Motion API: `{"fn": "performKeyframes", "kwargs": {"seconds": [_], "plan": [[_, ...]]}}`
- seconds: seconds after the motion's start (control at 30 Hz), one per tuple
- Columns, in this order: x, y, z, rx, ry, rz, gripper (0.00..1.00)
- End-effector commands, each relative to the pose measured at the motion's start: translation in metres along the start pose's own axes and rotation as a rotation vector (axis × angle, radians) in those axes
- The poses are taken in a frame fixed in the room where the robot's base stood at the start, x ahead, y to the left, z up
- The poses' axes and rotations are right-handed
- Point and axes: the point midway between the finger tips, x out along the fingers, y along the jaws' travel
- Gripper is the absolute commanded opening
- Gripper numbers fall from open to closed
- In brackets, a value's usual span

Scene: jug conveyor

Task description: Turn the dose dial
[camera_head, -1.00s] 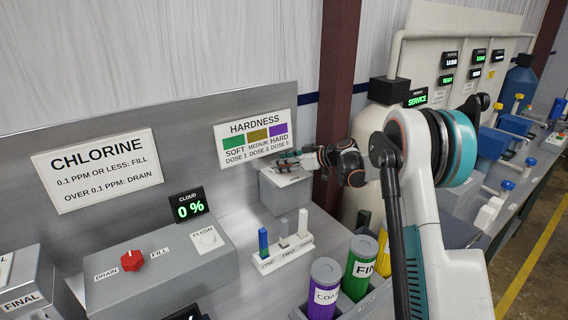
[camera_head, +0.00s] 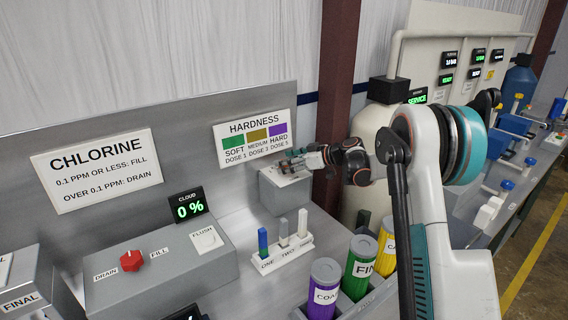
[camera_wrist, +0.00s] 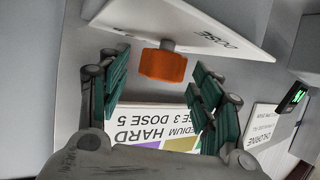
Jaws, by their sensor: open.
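The dose dial is an orange knob (camera_wrist: 163,66) on a white plate (camera_wrist: 205,28) marked DOSE in the wrist view. In the head view it sits on the small grey box (camera_head: 285,196) below the hardness sign, and my gripper hides it or it is too small to make out. My gripper (camera_wrist: 162,74) is open, with one green-padded finger to each side of the dial in the wrist view and a gap on both sides. In the head view my gripper (camera_head: 291,164) is just over the box top.
The hardness sign (camera_head: 252,138) is on the panel close behind my gripper. A rack (camera_head: 284,257) with three strips and a bin of coloured tubes (camera_head: 361,268) stand in front of the box. The chlorine box with a red knob (camera_head: 131,260) is at left.

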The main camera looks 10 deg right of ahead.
Motion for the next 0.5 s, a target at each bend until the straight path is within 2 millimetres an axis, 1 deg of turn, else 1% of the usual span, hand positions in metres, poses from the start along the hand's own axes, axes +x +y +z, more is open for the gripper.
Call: {"fn": "performKeyframes", "kwargs": {"seconds": [0.03,0.3,0.4,0.5], "plan": [[-0.011,0.001,0.0,0.001,0.0,0.003,0.59],[-0.066,0.001,0.001,0.001,0.0,0.003,0.59],[-0.082,0.001,0.001,0.001,-0.001,0.002,0.59],[-0.092,0.001,0.001,0.001,-0.001,0.001,0.59]]}}
